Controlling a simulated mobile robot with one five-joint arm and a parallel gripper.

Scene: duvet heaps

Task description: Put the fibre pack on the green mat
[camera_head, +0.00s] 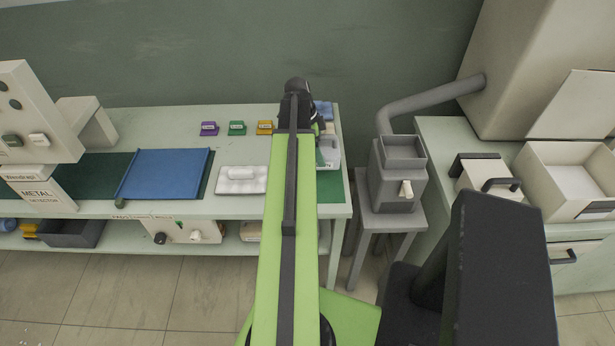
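A green mat (331,188) shows at the right end of the long bench, partly hidden behind my arm. My gripper end (298,98) is over the back right of the bench. My arm hides most of it, and I cannot tell whether its fingers are open or hold anything. I cannot identify the fibre pack for certain. A small white roll-shaped item (238,172) lies on a white tray (230,188) left of my arm. Blue and tan items (324,112) show partly behind my gripper, by a pale scale-like device (330,157).
A metal detector (37,195) stands left, with a dark green belt (100,167) and a blue sheet (165,173). Purple (208,128), green (237,128) and orange (265,127) blocks line the back. A grey hopper (402,168) and open cream box (575,180) stand right.

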